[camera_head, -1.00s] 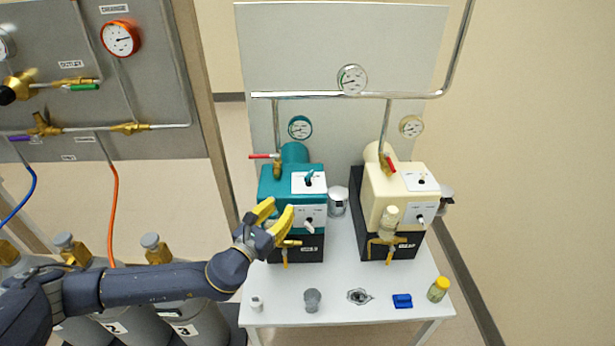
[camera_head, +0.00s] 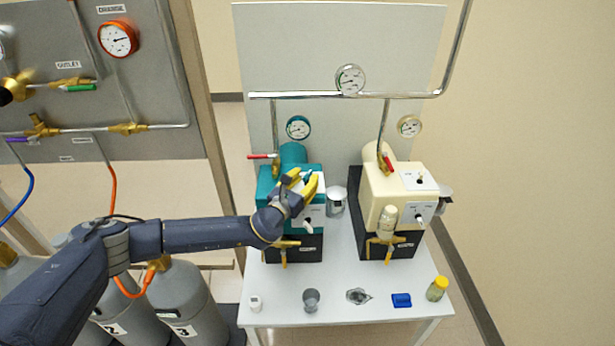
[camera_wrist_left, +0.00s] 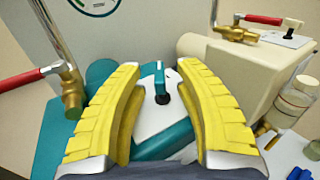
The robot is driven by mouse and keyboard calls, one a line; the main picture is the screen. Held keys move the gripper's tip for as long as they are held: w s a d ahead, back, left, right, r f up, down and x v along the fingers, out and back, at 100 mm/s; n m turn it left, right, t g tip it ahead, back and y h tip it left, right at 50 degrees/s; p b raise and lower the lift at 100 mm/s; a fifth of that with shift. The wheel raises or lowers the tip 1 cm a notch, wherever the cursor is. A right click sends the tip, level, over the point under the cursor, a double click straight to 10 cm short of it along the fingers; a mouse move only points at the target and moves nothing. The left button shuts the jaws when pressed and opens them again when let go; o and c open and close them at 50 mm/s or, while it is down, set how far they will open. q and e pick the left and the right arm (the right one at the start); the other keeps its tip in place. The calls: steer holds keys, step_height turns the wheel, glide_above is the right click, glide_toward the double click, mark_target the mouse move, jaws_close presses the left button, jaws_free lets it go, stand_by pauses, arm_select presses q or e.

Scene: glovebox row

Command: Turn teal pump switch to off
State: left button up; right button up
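The teal pump (camera_head: 264,187) stands at the left on the white table. My left gripper (camera_head: 302,177) is over that plate. In the left wrist view its yellow fingers (camera_wrist_left: 162,85) are open, one on each side of the lever, with gaps on both sides. In the head view the fingers largely hide the switch and plate. My right gripper is not in view.
A cream pump (camera_head: 381,192) stands to the right, with a metal canister (camera_head: 336,201) between the pumps. A red-handled valve (camera_head: 263,156) is behind the teal pump. Small items, including a blue block (camera_head: 401,300) and a yellow-capped jar (camera_head: 437,288), sit along the table's front.

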arm_select(q)
steer(key=shift+w+d, duration=0.3)
steer(key=shift+w, duration=0.3)
steer(key=shift+o, duration=0.2)
jaws_close()
